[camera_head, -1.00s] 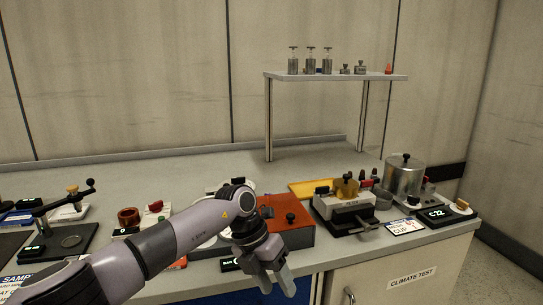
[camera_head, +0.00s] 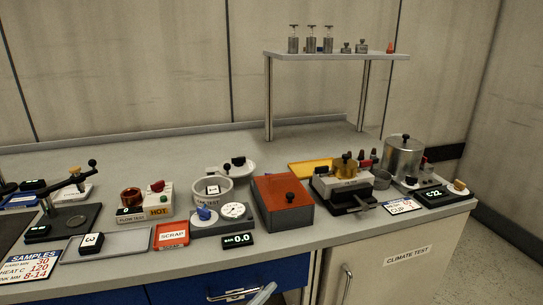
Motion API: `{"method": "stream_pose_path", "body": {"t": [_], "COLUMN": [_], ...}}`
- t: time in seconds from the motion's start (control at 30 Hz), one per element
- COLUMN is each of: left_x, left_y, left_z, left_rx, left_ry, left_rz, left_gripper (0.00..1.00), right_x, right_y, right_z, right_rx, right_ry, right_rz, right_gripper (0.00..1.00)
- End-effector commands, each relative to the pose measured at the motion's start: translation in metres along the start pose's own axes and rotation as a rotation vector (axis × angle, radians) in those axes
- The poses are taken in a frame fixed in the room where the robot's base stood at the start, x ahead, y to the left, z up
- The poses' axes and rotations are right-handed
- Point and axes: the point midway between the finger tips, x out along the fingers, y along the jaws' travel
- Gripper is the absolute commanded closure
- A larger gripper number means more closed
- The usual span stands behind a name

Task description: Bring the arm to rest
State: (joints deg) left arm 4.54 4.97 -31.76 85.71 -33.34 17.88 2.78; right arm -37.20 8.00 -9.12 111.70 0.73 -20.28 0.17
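A small light grey-blue tip (camera_head: 262,294), which looks like a finger of my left gripper, shows at the bottom edge in front of the blue drawer. The rest of that arm is out of view, and I cannot tell whether the gripper is open or shut. My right gripper is not in view.
The bench carries a red-brown box (camera_head: 283,203), a gauge unit (camera_head: 222,217), a red scrap tray (camera_head: 171,235), a clamp device (camera_head: 342,188) and a metal drum (camera_head: 403,158). A raised shelf (camera_head: 335,55) stands behind. The rear bench strip is clear.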

Motion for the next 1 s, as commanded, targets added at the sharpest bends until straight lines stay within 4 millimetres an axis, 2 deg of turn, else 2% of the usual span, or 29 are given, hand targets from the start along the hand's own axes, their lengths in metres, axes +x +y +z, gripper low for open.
{"method": "stream_pose_path", "body": {"t": [0.03,0.1,0.17,0.3,0.4,0.53,0.6,0.7,1.0], "left_x": [-0.021,-0.05,-0.077,-0.149,-0.2,-0.253,-0.272,-0.288,-0.294], "left_y": [-0.001,-0.003,-0.003,0.005,0.014,0.026,0.03,0.034,0.036], "left_z": [0.016,0.037,0.054,0.086,0.1,0.106,0.106,0.106,0.106], "left_rx": [-0.071,-0.166,-0.245,-0.422,-0.535,-0.648,-0.688,-0.723,-0.735], "left_ry": [-0.086,-0.204,-0.306,-0.541,-0.693,-0.845,-0.897,-0.943,-0.959], "left_rz": [-0.037,-0.087,-0.125,-0.193,-0.226,-0.248,-0.254,-0.256,-0.257], "left_gripper": [0.49,0.49,0.49,0.49,0.49,0.49,0.49,0.49,0.49], "right_x": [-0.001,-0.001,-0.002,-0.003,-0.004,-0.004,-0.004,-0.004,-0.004], "right_y": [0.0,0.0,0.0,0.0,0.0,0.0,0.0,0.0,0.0], "right_z": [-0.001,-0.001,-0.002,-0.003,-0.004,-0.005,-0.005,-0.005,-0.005], "right_rx": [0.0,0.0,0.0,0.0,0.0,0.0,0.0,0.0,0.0], "right_ry": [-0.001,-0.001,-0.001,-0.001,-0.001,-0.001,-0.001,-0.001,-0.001], "right_rz": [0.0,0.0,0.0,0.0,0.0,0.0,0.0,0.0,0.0], "right_gripper": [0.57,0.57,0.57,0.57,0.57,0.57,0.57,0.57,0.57]}}
